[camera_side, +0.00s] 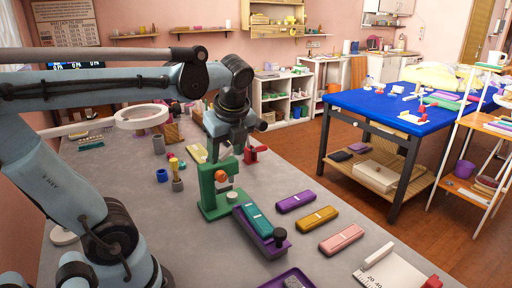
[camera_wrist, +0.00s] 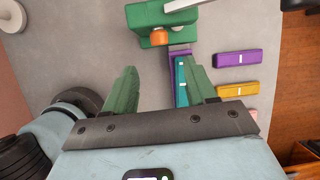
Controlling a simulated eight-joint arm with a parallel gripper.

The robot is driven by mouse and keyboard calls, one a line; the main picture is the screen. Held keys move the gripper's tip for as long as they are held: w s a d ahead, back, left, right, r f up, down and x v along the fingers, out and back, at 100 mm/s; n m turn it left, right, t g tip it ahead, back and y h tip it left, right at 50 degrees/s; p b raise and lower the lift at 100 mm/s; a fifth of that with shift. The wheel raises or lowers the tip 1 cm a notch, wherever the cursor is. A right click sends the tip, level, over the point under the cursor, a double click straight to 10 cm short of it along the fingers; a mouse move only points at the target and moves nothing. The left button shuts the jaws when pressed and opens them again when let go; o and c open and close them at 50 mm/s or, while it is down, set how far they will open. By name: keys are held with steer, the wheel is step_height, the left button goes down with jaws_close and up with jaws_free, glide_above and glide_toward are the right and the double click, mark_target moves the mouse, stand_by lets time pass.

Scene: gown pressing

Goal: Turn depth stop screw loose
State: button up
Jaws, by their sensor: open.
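A green press (camera_side: 212,200) stands on the grey table, with an orange knob (camera_side: 221,175) on its front. I cannot tell for certain which part is the depth stop screw. In the wrist view the press (camera_wrist: 150,17) and orange knob (camera_wrist: 158,36) are at the top, beyond my fingertips. A purple slide (camera_side: 262,240) with a teal block (camera_side: 257,219) extends from the press, with a dark knob (camera_side: 280,234) at its near end. My gripper (camera_wrist: 161,64) is open, its green fingers apart, with nothing seen between the tips. In the side view my fingers are hard to separate from the press.
Purple (camera_side: 296,202), yellow (camera_side: 317,219) and pink (camera_side: 341,239) blocks lie right of the slide. A white scale plate (camera_side: 395,275) and purple tray (camera_side: 288,279) are at the near edge. A red clamp-like piece (camera_side: 256,154) stands behind the press. A blue table (camera_side: 390,108) stands apart at right.

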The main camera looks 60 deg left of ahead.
mark_target(223, 176)
steer(key=x, duration=0.9)
steer(key=shift+f, duration=0.1)
steer(key=shift+c, duration=0.4)
jaws_close()
